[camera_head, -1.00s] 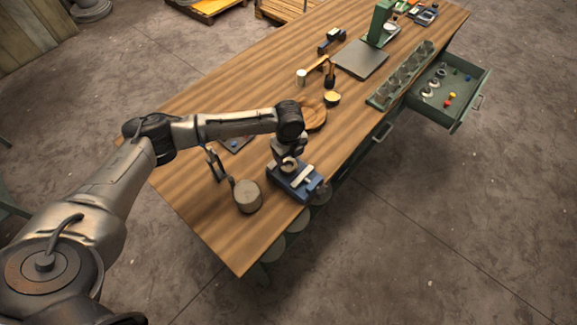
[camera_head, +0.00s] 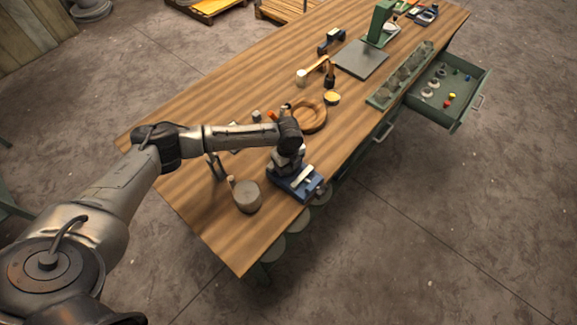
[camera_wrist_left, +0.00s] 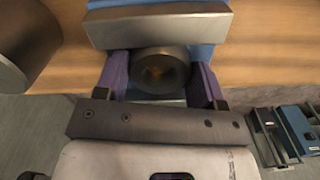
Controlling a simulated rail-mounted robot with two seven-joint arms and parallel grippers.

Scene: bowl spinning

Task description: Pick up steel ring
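The steel ring (camera_wrist_left: 161,70), a dark thick metal ring, lies between the steel jaws of the blue vise in the left wrist view. My left gripper (camera_wrist_left: 160,75) has its two purple fingers on either side of the ring. The fingers sit right beside it, but I cannot tell whether they press on it. In the head view my left gripper (camera_head: 287,160) is low over the blue vise (camera_head: 297,185), and the arm hides the ring there. My right gripper is not in view.
A grey cylinder with a handle (camera_head: 247,196) stands close left of the vise. A round wooden piece (camera_head: 308,115) lies behind the wrist. The open green drawer (camera_head: 462,105) holds small rings and coloured parts. The near left of the table (camera_head: 225,235) is clear.

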